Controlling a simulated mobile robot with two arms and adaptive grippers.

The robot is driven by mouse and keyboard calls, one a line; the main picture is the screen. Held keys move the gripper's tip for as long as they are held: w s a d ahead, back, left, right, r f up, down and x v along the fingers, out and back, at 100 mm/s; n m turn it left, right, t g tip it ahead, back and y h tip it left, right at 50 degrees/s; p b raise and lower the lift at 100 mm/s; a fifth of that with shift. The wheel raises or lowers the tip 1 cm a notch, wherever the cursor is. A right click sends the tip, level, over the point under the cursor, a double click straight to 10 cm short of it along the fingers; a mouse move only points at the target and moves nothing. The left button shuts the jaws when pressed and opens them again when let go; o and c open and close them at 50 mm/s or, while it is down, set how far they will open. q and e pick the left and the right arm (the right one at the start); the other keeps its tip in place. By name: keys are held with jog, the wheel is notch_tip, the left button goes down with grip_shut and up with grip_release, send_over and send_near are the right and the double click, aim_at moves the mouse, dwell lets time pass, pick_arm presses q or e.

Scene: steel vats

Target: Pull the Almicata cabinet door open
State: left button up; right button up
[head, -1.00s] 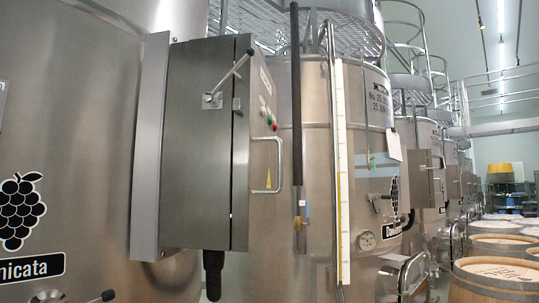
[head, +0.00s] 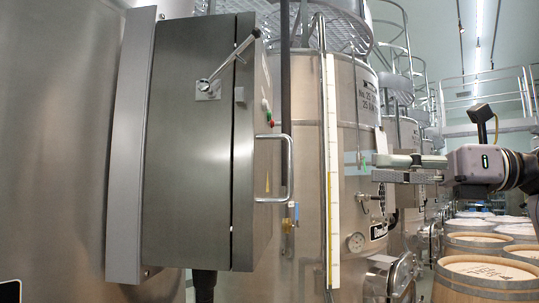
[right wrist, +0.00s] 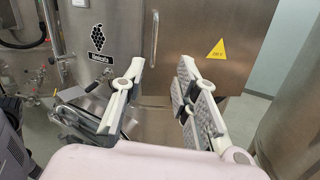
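The steel cabinet (head: 190,150) hangs on the vat at the left of the head view. Its door (head: 262,150) faces right and looks shut, with a vertical bar handle (head: 289,168). In the right wrist view the door (right wrist: 250,35) shows a yellow warning triangle, and the handle (right wrist: 155,30) stands beyond the fingers. My right gripper (head: 376,168) comes in from the right, apart from the handle. In the right wrist view its two fingers (right wrist: 160,72) are spread, with nothing between them. My left gripper is not in view. The Almicata label is not readable now.
A lever (head: 230,62) sits on the cabinet's side. A vertical white gauge strip (head: 332,170) and a steel vat (head: 365,120) stand behind the handle. Wooden barrels (head: 482,285) fill the lower right. Free space lies between gripper and handle.

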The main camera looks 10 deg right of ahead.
jog(key=s+r+h, duration=0.1)
jog(key=s+r, duration=0.1)
jog(key=s, duration=0.1)
jog(key=p, duration=0.4)
send_near(290, 157)
jog(key=shift+n+t, duration=0.3)
jog(key=shift+t, duration=0.1)
jog(key=x, duration=1)
jog(key=shift+w+a+f, duration=0.1)
jog(key=shift+w, duration=0.05)
jog(key=shift+c, duration=0.2)
grip_shut()
